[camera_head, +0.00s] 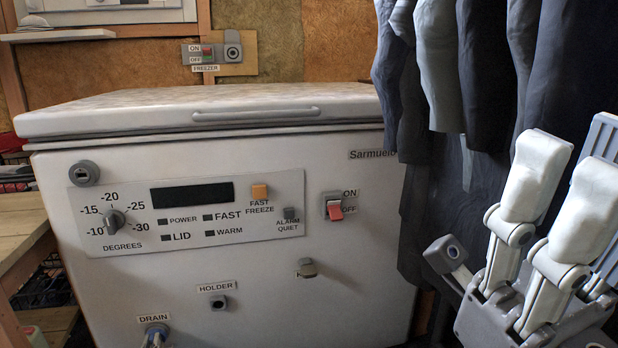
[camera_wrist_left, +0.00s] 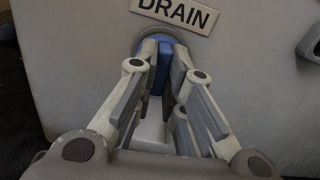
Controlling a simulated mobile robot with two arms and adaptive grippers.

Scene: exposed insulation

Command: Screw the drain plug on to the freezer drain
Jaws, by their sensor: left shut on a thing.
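The freezer drain is a round blue-grey fitting under the DRAIN label, at the bottom left of the head view (camera_head: 157,330). The left wrist view shows its ring close up (camera_wrist_left: 178,39). The drain plug, a blue piece (camera_wrist_left: 165,58), is clamped between the fingertips of my left gripper (camera_wrist_left: 163,75), right at the drain. The fingers hide much of it, so I cannot tell how far it is seated. My right gripper (camera_head: 560,190) is at the right of the head view, fingers up, away from the drain; its opening is unclear.
The white chest freezer (camera_head: 245,275) fills the middle, with a control panel and a red switch (camera_head: 334,208). The holder socket (camera_head: 219,303) shows a dark opening and looks empty. Dark clothes (camera_head: 440,90) hang at right; a wooden bench (camera_head: 22,235) stands at left.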

